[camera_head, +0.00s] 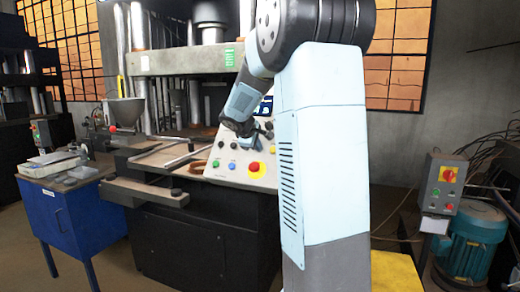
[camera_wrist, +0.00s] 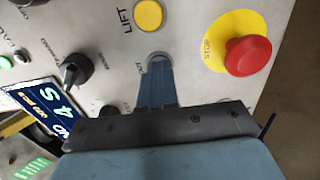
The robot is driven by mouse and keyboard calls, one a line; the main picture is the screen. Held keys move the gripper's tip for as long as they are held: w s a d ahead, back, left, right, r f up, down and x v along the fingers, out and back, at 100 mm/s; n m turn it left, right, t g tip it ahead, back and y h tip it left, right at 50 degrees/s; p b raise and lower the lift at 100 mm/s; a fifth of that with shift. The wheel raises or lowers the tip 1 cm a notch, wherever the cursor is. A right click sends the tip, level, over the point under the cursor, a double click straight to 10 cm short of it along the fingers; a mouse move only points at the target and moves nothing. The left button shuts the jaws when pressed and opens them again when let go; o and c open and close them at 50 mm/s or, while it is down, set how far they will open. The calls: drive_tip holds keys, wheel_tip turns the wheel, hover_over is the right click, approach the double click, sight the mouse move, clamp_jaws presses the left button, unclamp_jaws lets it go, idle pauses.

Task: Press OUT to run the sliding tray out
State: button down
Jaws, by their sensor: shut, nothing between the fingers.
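The control panel (camera_head: 207,172) stands on the front of a press. In the wrist view, a button with a grey rim (camera_wrist: 159,56) sits on the panel, largely covered by my fingertips. A small label beside it is partly readable and seems to end in "UT". My gripper (camera_wrist: 158,66) is shut and empty, its tips over that button; I cannot tell whether they touch or press it. In the head view my gripper (camera_head: 267,147) reaches down to the panel from above.
A red STOP mushroom button (camera_wrist: 248,55) on a yellow disc lies to the right of my fingers. A yellow LIFT button (camera_wrist: 149,15) lies above them. A black knob (camera_wrist: 75,70) and a display (camera_wrist: 48,108) lie to the left. A blue cabinet (camera_head: 75,215) stands left of the press.

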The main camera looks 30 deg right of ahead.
idle(0.4)
drive_tip(key=v, duration=0.8)
idle(0.6)
drive_tip(key=shift+f, duration=0.1)
drive_tip(key=s+a+f+m+y, duration=0.2)
drive_tip(key=s+a, duration=0.4)
drive_tip(key=s, duration=0.5)
drive_tip(key=s+a+f+m+y, duration=0.3)
drive_tip(key=s+a, duration=0.3)
drive_tip(key=s, duration=0.4)
drive_tip(key=s+a+f+m+y, duration=0.2)
drive_tip(key=s+a, duration=0.4)
drive_tip(key=s, duration=0.5)
drive_tip(key=shift+s+a+f+m+g+y, duration=0.25)
drive_tip(key=shift+s+f+m+g+y, duration=0.05)
drive_tip(key=shift+y, duration=0.1)
